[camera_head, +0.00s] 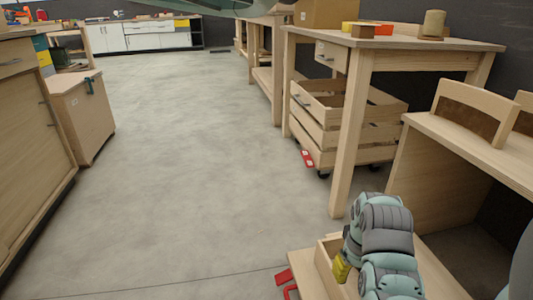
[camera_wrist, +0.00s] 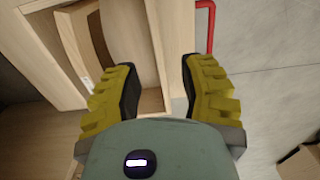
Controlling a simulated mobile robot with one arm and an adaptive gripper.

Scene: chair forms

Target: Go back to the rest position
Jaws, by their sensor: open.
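My gripper (camera_wrist: 160,88) shows in the wrist view with its two yellow ridged fingers wide apart and nothing held between them. In the head view my gripper (camera_head: 341,268) is at the lower right, pointing down over a shallow wooden box (camera_head: 324,262); most of it is hidden behind my grey-green arm. I cannot tell whether that finger touches the piece.
A curved wooden form (camera_head: 489,112) stands on the bench at right. A workbench (camera_head: 345,85) with a slatted crate (camera_head: 345,125) beneath is behind it. Red bracket (camera_head: 286,281) is near the box. A cabinet (camera_head: 82,115) stands at left. The middle floor is clear.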

